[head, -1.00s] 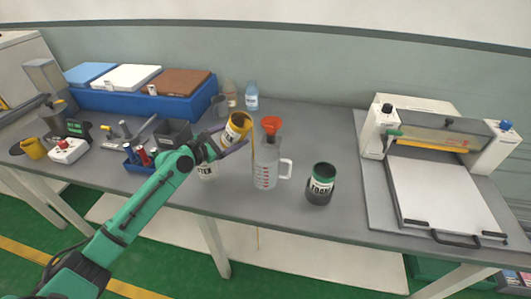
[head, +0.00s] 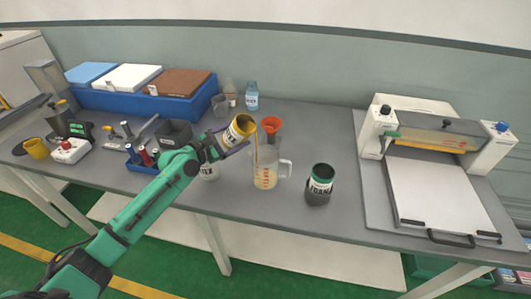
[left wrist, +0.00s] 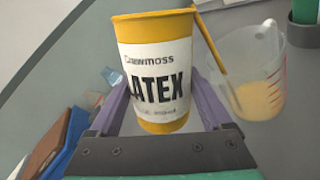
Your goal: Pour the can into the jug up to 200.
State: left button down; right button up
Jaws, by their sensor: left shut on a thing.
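My left gripper (head: 217,148) is shut on a yellow and white latex can (head: 238,131), tilted toward the jug. The can fills the middle of the left wrist view (left wrist: 158,70). A thin yellow stream (head: 256,152) runs from its rim into the clear jug (head: 279,176). The jug stands upright on the table, with a handle on its right and red marks. In the left wrist view the jug (left wrist: 272,62) holds yellow liquid in its lower part. I cannot read the level against the marks. My right gripper is not in view.
A red funnel (head: 271,124) shows just behind the jug. A press (head: 440,150) is at the right, blue trays (head: 150,104) at the back left.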

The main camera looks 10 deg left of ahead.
pick_arm(q)
jog(key=shift+d+r+m+p, duration=0.2)
jog(key=shift+r+m+p, duration=0.1)
jog(key=shift+p, duration=0.3)
jog(key=shift+f, duration=0.25)
jog(key=shift+f+m+y+b, duration=0.45)
jog(key=shift+f+m+y, duration=0.05)
jog(key=shift+f+m, duration=0.25)
dwell(0.5)
jog(key=shift+m, duration=0.25)
dwell(0.6)
jog(key=shift+a+f+m+y+b, duration=0.1)
jog(key=shift+f+m+y+b, duration=0.05)
jog(key=shift+m+y+b, duration=0.2)
dwell(0.4)
jog(key=shift+r+m+y+b, duration=0.25)
jog(key=shift+r+m+b, duration=0.05)
jog(key=shift+r+m, duration=0.3)
dwell(1.2)
jog(key=shift+f+m+y+b, duration=0.15)
jog(key=shift+m+y+b, duration=0.4)
jog(key=shift+b, duration=0.75)
dwell(1.2)
